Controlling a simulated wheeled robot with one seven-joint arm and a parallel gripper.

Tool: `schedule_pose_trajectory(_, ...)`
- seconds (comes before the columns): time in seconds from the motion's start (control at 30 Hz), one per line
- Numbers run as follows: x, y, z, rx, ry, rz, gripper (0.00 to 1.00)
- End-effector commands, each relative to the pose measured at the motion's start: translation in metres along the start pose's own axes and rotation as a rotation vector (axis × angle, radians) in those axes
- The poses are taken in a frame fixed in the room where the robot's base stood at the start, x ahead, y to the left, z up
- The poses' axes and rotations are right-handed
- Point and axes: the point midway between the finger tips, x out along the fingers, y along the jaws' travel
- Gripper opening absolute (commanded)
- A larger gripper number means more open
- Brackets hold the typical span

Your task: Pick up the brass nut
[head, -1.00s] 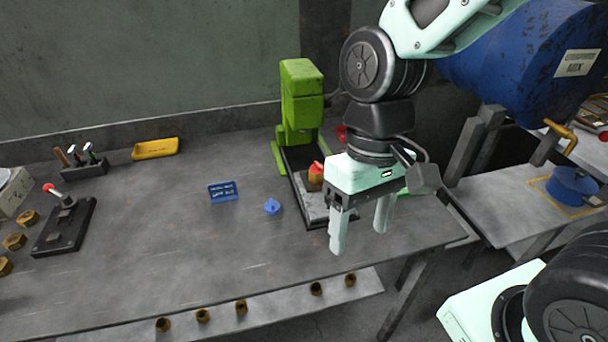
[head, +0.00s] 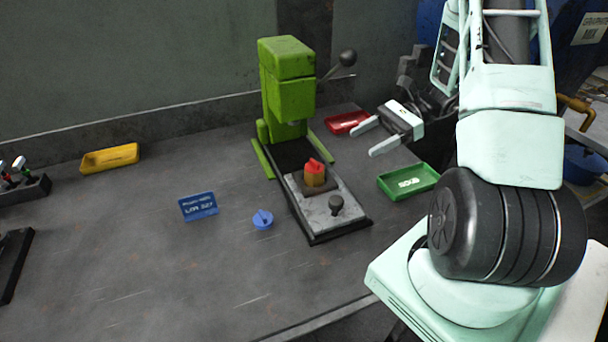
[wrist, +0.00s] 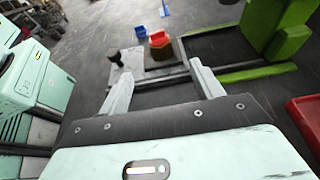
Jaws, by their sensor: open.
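In the wrist view, both fingers of my gripper (wrist: 164,60) are spread apart and touch nothing that I can see.
The green press (head: 288,95) has a dark knob (head: 336,204) on its bed's front. A red tray (head: 348,123) and a green tray (head: 408,182) lie to its right.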

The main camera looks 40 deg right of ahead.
Motion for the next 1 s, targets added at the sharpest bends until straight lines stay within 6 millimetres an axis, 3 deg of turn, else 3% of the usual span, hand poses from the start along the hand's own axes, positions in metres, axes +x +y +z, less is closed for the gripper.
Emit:
schedule_pose_trajectory(0.4, 0.086, 0.002, 0.003, -0.001, 0.0, 0.01, 0.66)
schedule_pose_trajectory(0.53, 0.104, 0.001, 0.003, -0.003, 0.001, 0.008, 0.66)
schedule_pose_trajectory(0.77, 0.12, 0.001, 0.003, -0.002, 0.002, 0.009, 0.66)
schedule_pose_trajectory(1.0, 0.154, 0.0, 0.006, -0.002, 0.001, 0.01, 0.66)
